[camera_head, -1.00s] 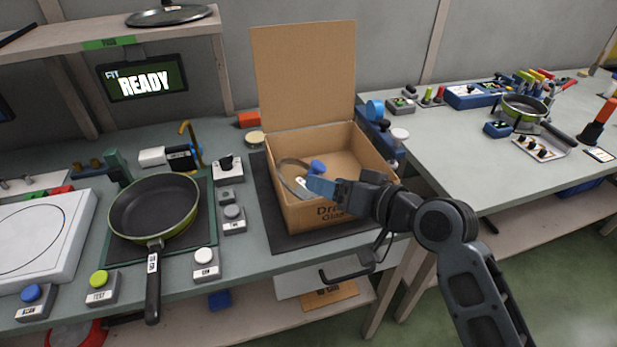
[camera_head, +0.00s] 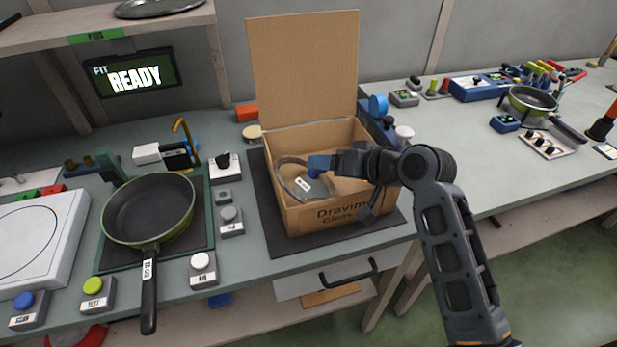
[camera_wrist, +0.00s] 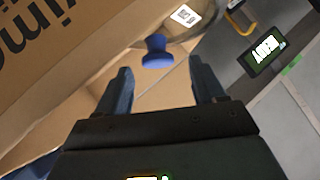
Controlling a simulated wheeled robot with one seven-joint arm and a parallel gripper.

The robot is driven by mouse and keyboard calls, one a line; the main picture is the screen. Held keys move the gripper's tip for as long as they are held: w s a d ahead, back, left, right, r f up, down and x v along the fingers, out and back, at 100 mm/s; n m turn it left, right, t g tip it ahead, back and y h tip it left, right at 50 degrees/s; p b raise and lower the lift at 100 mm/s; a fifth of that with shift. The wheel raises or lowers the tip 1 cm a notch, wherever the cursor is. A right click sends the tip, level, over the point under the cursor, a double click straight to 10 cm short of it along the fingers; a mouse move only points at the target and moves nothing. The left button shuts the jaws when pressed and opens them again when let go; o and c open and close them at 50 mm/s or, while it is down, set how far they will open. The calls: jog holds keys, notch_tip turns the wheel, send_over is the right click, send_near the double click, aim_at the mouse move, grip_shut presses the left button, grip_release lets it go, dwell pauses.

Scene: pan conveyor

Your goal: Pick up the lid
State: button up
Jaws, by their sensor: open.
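The glass lid (camera_head: 291,184) leans tilted inside the open cardboard box (camera_head: 345,213), with a white label on it and a blue knob (camera_head: 317,165). In the wrist view the blue knob (camera_wrist: 157,52) lies just ahead of the gap between my fingers, and part of the lid's rim and label (camera_wrist: 185,15) shows behind it. My gripper (camera_head: 332,162) is over the box from the right, at the knob. In the wrist view my gripper (camera_wrist: 162,78) is open, with nothing between its fingers. The lid's lower part is hidden by the box wall.
The box's raised flap (camera_head: 303,68) stands behind it. A green pan (camera_head: 150,207) sits to the left, with several buttons nearby. Another lid (camera_head: 158,8) lies on the shelf. A screen (camera_head: 136,78) reads READY. A second table (camera_head: 475,155) stands at the right.

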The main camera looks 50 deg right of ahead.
aim_at(313, 174)
jog(key=x, duration=0.4)
jog(key=shift+f+p, duration=0.15)
jog(key=shift+p, duration=0.15)
grip_shut()
dwell(0.3)
